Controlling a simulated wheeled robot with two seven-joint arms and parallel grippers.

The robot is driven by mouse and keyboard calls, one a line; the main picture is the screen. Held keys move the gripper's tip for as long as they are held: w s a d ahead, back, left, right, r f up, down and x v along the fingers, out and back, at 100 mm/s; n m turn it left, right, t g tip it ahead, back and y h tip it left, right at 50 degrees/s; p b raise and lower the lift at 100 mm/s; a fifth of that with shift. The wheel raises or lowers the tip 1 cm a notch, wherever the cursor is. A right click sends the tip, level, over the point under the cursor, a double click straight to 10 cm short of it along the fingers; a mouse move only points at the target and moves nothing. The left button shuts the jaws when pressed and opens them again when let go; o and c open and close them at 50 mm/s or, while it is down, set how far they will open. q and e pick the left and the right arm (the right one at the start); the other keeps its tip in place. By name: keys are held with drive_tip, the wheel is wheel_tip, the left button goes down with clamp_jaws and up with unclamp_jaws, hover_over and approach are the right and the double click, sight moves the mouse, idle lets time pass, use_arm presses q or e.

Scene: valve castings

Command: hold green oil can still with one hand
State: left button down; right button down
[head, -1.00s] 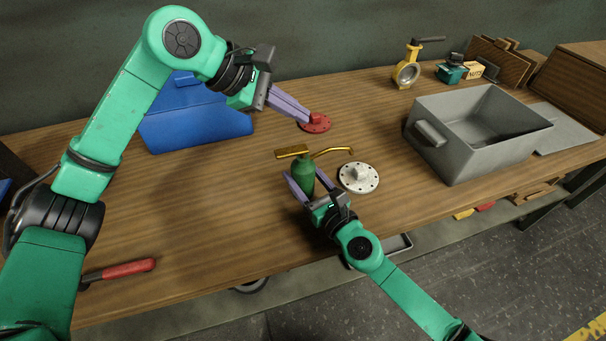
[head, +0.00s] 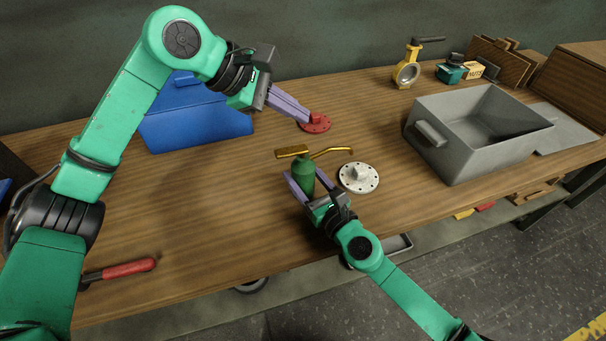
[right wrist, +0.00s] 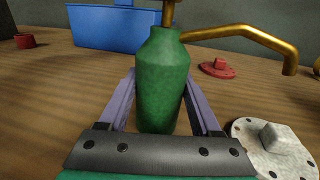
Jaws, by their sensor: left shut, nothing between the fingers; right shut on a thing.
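The green oil can (head: 304,175) stands upright on the wooden bench, with a brass lever and a bent brass spout on top. My right gripper (head: 302,185) is shut on its body, one finger on each side. In the right wrist view the can (right wrist: 163,85) fills the middle, between the purple fingers of that gripper (right wrist: 160,100). My left gripper (head: 308,117) is shut and empty, above the bench behind the can, its tips close to a red flange; I cannot tell whether they touch it.
A white flange (head: 359,178) lies just right of the can. The red flange (head: 315,123) lies behind it. A grey bin (head: 458,150) stands to the right, a blue bin (head: 195,130) at the back left. A red-handled tool (head: 128,268) lies front left. A yellow valve (head: 407,72) stands at the back.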

sight(305, 146)
idle(0.5)
use_arm(q)
wheel_tip(305, 146, down, 6)
idle(0.7)
idle(1.8)
drive_tip(key=shift+f, duration=0.5)
